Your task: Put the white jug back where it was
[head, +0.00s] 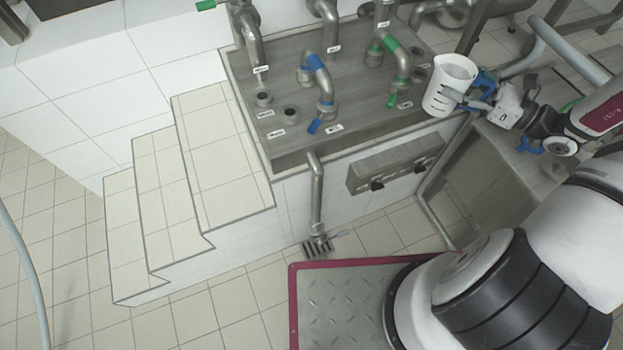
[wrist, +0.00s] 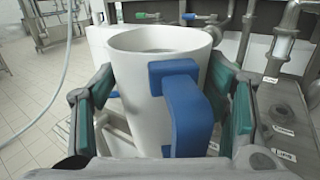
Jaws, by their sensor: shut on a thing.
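The white jug (head: 450,84) is upright at the right end of the metal pipe panel in the head view, with dark marks on its side. My gripper (head: 470,98) reaches it from the right and is shut on it. In the wrist view the jug (wrist: 155,60) fills the middle, between the two fingers of my gripper (wrist: 160,115). Its blue handle (wrist: 185,110) faces the wrist camera. The jug's base is hidden by the handle and fingers, so I cannot tell whether it rests on anything.
The metal panel (head: 290,75) carries several pipes with blue and green handles. A control box (head: 395,165) is on its front. White tiled steps (head: 190,240) descend at the left. A metal basin (head: 490,180) lies below my arm.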

